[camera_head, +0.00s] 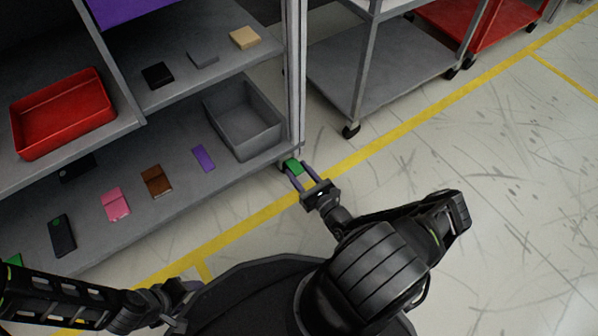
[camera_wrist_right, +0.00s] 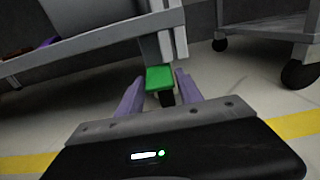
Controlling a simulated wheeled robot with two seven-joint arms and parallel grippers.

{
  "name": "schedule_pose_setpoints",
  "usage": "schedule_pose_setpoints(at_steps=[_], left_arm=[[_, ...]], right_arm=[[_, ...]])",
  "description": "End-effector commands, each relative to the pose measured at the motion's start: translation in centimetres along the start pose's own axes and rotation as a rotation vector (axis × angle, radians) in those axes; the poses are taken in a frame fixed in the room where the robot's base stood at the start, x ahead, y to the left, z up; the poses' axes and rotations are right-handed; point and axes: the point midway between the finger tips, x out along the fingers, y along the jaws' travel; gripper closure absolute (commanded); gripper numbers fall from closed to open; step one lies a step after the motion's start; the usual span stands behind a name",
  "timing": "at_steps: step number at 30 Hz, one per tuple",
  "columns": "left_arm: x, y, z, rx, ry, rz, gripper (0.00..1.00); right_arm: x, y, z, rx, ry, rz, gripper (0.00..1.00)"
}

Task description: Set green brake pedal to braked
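The green brake pedal (camera_head: 293,166) sits low at the foot of the shelf's corner post, above a dark caster. In the right wrist view it is a green block (camera_wrist_right: 159,78) just ahead of the fingers. My right gripper (camera_head: 295,177) is open, its two purple fingers on either side of the pedal in the head view. In the right wrist view the fingertips (camera_wrist_right: 158,92) are apart, with the pedal between and slightly beyond them; contact cannot be told. My left gripper (camera_head: 178,300) is at the lower left, away from the pedal, its fingers too small to judge.
A grey shelf (camera_head: 120,215) holds a red tray (camera_head: 62,115), a grey bin (camera_head: 243,120) and several small items. A grey cart (camera_head: 385,75) on casters stands to the right of the post. A red cart (camera_head: 490,25) is farther back. The floor at right is clear.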

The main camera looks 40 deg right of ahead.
Motion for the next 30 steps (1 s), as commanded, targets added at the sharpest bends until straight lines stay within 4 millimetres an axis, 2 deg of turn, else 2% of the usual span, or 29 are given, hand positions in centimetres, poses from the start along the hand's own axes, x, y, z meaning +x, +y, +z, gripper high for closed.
schedule_pose_setpoints(at_steps=[2, 15, 23, 30], left_arm=[[0.0, 0.0, 0.0, 0.0, 0.0, 0.0, 0.42], [0.0, 0.0, 0.0, 0.0, -0.001, 0.0, 0.42], [1.0, -0.4, 0.0, -0.001, 0.0, 0.001, 0.42], [0.9, -0.3, -0.1, -0.001, 0.0, 0.002, 0.42]], right_arm=[[0.0, 0.0, 0.0, 0.0, 0.0, 0.0, 0.65], [0.0, 0.0, 0.0, 0.0, 0.0, 0.0, 1.0], [0.1, 0.0, -0.8, -0.001, -0.068, -0.002, 1.0], [0.1, 0.0, -0.5, 0.0, -0.094, -0.001, 1.0]])
